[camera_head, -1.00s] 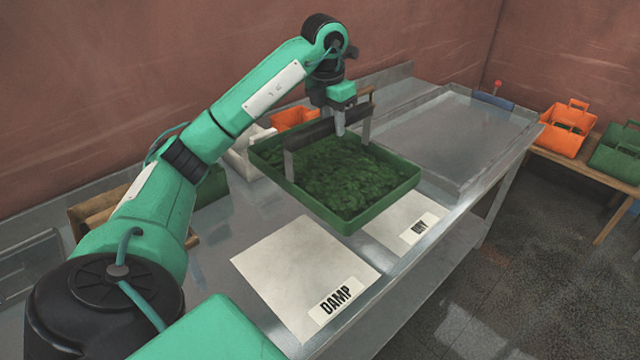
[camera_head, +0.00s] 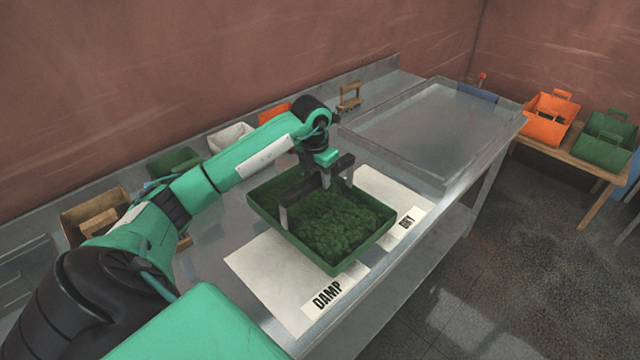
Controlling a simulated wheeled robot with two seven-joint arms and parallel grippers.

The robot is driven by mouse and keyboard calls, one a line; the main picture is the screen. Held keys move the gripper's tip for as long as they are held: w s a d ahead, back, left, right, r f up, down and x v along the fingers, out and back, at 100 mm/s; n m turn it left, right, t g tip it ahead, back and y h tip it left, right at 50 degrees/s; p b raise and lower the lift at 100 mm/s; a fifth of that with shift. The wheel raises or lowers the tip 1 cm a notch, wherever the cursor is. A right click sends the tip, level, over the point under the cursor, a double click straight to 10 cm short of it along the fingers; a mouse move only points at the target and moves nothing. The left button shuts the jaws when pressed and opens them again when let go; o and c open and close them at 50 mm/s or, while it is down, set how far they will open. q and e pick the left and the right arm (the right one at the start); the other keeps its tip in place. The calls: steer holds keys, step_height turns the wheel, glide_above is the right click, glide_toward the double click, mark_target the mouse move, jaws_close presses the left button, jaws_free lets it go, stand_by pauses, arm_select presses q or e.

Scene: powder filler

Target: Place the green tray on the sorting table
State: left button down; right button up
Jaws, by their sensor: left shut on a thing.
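The green tray (camera_head: 362,256), filled with dark green leafy matter (camera_head: 335,222), is at the middle of the head view. My left gripper (camera_head: 318,202) reaches over it from above and is shut on the tray, its two fingers at opposite sides. The tray is low over the metal sorting table (camera_head: 215,240), roughly level. It overlaps parts of the DAMP sheet (camera_head: 270,280) and the DRY sheet (camera_head: 408,200). I cannot tell whether its underside touches the table. My right gripper is not in view.
A raised-edge metal panel (camera_head: 430,130) fills the table's far right. Along the back stand a wooden box (camera_head: 85,215), a green bin (camera_head: 175,160), a white bin (camera_head: 230,137) and an orange bin (camera_head: 275,112). Orange (camera_head: 548,120) and green carriers (camera_head: 605,145) sit on a bench at right.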

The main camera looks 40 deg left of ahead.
arm_select(q)
step_height(320, 180, down, 3)
steer(key=shift+f+p, duration=0.15)
steer(key=shift+p, duration=0.45)
steer(key=shift+f, duration=0.35)
steer(key=c, duration=1.6)
jaws_free()
steer(key=shift+f, duration=0.2)
steer(key=o, duration=0.5)
steer(key=shift+r, duration=0.1)
